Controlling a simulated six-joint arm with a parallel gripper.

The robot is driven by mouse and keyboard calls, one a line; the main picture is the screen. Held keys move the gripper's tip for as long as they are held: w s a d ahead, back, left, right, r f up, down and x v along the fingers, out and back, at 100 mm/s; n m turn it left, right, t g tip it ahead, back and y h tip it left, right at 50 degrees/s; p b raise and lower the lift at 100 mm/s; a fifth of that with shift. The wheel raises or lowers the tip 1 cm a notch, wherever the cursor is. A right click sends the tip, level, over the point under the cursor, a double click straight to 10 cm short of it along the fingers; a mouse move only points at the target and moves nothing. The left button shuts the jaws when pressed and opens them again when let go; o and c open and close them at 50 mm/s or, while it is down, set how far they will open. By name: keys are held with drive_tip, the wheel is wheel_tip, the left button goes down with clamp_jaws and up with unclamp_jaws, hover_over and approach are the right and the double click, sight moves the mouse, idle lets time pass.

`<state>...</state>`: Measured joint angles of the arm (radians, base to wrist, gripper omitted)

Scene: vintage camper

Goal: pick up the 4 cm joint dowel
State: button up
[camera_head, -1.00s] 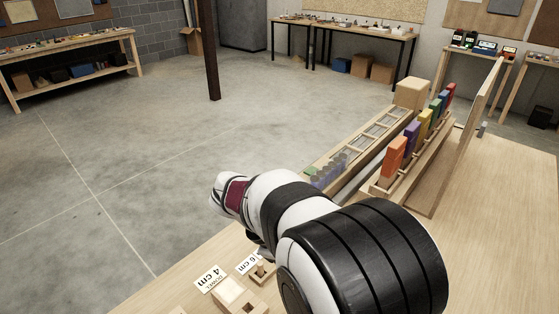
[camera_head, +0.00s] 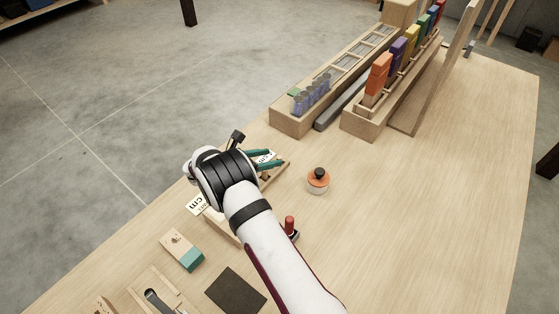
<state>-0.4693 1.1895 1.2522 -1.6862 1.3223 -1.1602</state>
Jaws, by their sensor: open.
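My gripper (camera_head: 278,158) is open, its two green fingers pointing right, over or near the far end of a row of small wooden holders. A white label card (camera_head: 267,157) shows between the fingers. The card reading "cm" (camera_head: 195,205) lies left of my wrist, its number hidden; in the earlier frame a card there reads 4 cm. A pale wooden holder (camera_head: 221,228) shows partly beside that card, mostly behind my arm. I cannot make out the 4 cm dowel itself; my arm covers that area.
An orange-topped round jar (camera_head: 318,180) stands right of my gripper. A red-handled tool (camera_head: 290,226) stands beside my arm. A wood and teal block (camera_head: 182,249) and a dark mat (camera_head: 236,290) lie nearer. A long wooden rack (camera_head: 290,122) stands behind. The right tabletop is clear.

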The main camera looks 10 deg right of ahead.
sight(279, 157)
drive_tip(key=x, duration=0.3)
drive_tip(key=shift+d+f, duration=0.25)
drive_tip(key=shift+f, duration=0.15)
clamp_jaws()
drive_tip(key=shift+r, duration=0.1)
